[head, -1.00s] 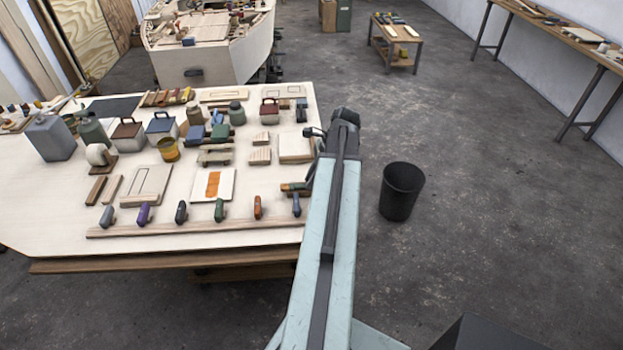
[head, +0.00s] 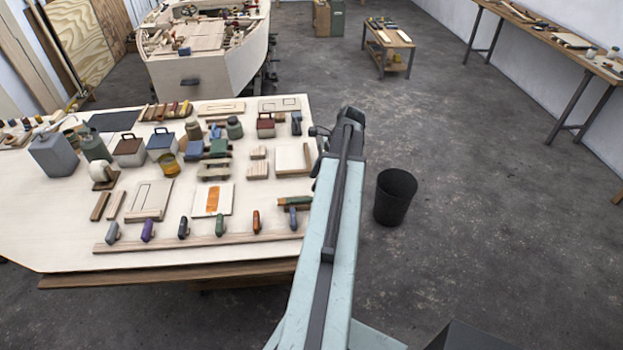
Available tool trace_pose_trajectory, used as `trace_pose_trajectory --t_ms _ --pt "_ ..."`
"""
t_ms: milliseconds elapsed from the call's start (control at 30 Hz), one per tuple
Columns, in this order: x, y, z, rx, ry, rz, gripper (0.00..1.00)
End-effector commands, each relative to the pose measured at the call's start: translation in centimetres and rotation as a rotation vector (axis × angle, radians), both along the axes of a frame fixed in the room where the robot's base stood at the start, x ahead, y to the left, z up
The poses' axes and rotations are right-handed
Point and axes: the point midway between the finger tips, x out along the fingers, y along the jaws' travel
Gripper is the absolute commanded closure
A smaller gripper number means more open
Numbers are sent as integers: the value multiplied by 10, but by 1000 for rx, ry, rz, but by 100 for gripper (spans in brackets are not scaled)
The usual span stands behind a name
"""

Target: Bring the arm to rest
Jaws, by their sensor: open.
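My arm stretches forward from the bottom of the head view, pale blue with a dark strip along its top. My gripper (head: 320,140) is at the dark far end of the arm, beside the right edge of the workbench. Only a small dark part of it shows; the arm's end hides the rest, and its fingertips cannot be made out. Nothing is seen held in it.
The pale workbench (head: 60,220) at left carries several tools, boxes, cans and boards. A black bin (head: 395,197) stands on the floor just right of my arm. A boat hull (head: 205,75), a small table (head: 388,45) and a wall bench (head: 550,35) are farther off. The middle floor is clear.

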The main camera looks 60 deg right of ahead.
Motion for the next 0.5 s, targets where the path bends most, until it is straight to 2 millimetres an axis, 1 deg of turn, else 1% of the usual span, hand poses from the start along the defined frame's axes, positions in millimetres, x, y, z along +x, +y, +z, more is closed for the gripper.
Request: trace_pose_trajectory --t_ms 33,433,500 --pt "-1 0 2 0 0 0 56" --pt "-1 0 0 1 1 0 56" --pt "5 3 -1 0 0 11 56"
